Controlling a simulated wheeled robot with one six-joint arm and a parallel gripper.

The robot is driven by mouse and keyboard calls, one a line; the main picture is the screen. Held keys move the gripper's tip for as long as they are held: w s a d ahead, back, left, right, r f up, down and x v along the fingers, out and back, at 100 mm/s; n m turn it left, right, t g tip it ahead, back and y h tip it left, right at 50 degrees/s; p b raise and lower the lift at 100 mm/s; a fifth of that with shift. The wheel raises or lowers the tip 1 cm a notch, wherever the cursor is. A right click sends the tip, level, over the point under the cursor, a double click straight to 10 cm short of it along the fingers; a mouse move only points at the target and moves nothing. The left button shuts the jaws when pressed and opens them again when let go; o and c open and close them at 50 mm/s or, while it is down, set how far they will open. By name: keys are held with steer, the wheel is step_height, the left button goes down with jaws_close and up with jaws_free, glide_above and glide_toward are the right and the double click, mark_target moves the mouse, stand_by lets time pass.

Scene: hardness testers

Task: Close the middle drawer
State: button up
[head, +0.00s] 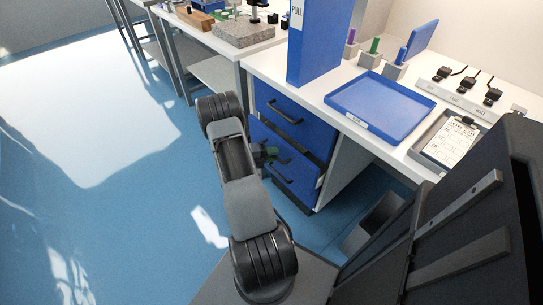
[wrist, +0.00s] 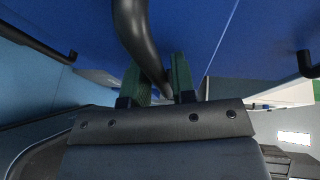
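The blue drawer unit stands under the white bench in the head view. Its middle drawer (head: 299,160) sticks out a little, with a dark gap above its front. The top drawer (head: 293,118) is closed. My gripper (head: 268,154) is at the middle drawer's front, small and partly hidden by my arm. In the wrist view, the green fingers of my gripper (wrist: 160,82) stand on both sides of a black curved handle (wrist: 137,35). The handle fills the narrow space between them, and they look shut on it. The exact contact is hard to see.
A blue tray (head: 367,104), a blue upright binder (head: 318,45) and a clipboard (head: 453,139) stand or lie on the bench above. A grey bin (head: 373,218) is on the floor right of the drawers. The blue floor (head: 150,215) to the left is clear.

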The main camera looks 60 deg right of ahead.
jaws_close()
stand_by(0.3)
steer(key=shift+d, duration=0.1)
